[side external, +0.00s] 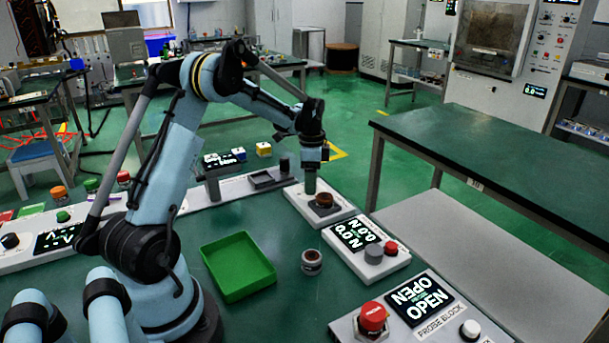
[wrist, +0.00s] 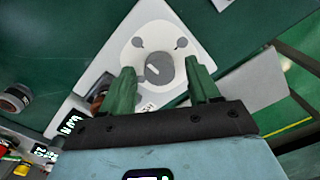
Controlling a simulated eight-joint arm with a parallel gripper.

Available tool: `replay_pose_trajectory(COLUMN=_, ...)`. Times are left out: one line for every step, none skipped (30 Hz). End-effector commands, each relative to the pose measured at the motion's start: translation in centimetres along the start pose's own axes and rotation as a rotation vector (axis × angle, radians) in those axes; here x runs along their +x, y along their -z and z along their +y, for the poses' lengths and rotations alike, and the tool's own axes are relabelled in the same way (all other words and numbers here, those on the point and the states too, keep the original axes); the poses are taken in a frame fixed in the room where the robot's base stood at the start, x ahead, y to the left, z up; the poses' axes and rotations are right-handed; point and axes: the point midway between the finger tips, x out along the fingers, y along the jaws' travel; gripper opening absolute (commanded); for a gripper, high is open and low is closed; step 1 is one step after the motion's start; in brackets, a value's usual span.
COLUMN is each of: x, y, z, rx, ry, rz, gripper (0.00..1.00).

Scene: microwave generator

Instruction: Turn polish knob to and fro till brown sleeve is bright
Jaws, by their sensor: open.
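The polish unit is a white block (side external: 295,207) with a brown, ring-like piece (side external: 323,201), likely the sleeve, on a dark seat. The brown piece is partly behind a finger in the wrist view (wrist: 100,92). A round grey knob (wrist: 158,68) with a white pointer line sits on a pale disc of the unit. My gripper (wrist: 160,70) is open, with its green fingers on either side of the knob in the wrist view; contact cannot be told. In the side view my gripper (side external: 310,190) is low over the unit, and the knob is hidden there.
A small grey and brown cylinder (side external: 312,262) stands loose on the green table. A green tray (side external: 238,266) is to its left. A display box reading 0.0N (side external: 358,234) with knobs and a block with a red button (side external: 373,318) stand in front.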

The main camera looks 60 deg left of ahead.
Motion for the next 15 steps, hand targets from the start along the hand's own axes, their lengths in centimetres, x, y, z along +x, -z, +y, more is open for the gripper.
replay_pose_trajectory(x=-0.01, y=0.00, z=0.00, rx=0.000, ry=0.000, rz=0.000, gripper=0.60)
replay_pose_trajectory(x=-0.02, y=0.00, z=0.00, rx=0.000, ry=0.000, rz=0.000, gripper=0.55)
replay_pose_trajectory(x=-0.02, y=0.00, z=0.00, rx=0.000, ry=0.000, rz=0.000, gripper=0.49)
replay_pose_trajectory(x=-0.02, y=0.00, z=0.00, rx=0.000, ry=0.000, rz=0.000, gripper=0.44)
replay_pose_trajectory(x=-0.03, y=0.00, z=0.00, rx=0.000, ry=0.000, rz=0.000, gripper=0.40)
replay_pose_trajectory(x=-0.03, y=0.00, z=0.00, rx=0.000, ry=0.000, rz=0.000, gripper=0.34)
replay_pose_trajectory(x=-0.03, y=0.00, z=0.00, rx=0.000, ry=0.000, rz=0.000, gripper=0.29)
replay_pose_trajectory(x=-0.03, y=0.00, z=0.00, rx=0.000, ry=0.000, rz=0.000, gripper=0.24)
replay_pose_trajectory(x=-0.04, y=0.00, z=0.00, rx=0.000, ry=0.000, rz=0.000, gripper=0.18)
replay_pose_trajectory(x=-0.04, y=0.00, z=0.00, rx=0.000, ry=0.000, rz=0.000, gripper=0.14)
replay_pose_trajectory(x=-0.04, y=0.00, z=0.01, rx=0.000, ry=0.000, rz=0.000, gripper=0.09)
replay_pose_trajectory(x=-0.04, y=0.00, z=0.01, rx=0.000, ry=0.000, rz=0.000, gripper=0.05)
replay_pose_trajectory(x=-0.04, y=0.00, z=0.01, rx=0.000, ry=0.000, rz=0.000, gripper=0.05)
replay_pose_trajectory(x=-0.04, y=0.00, z=0.01, rx=-0.001, ry=0.000, rz=0.000, gripper=0.05)
replay_pose_trajectory(x=-0.05, y=0.00, z=0.01, rx=-0.003, ry=0.000, rz=0.000, gripper=0.05)
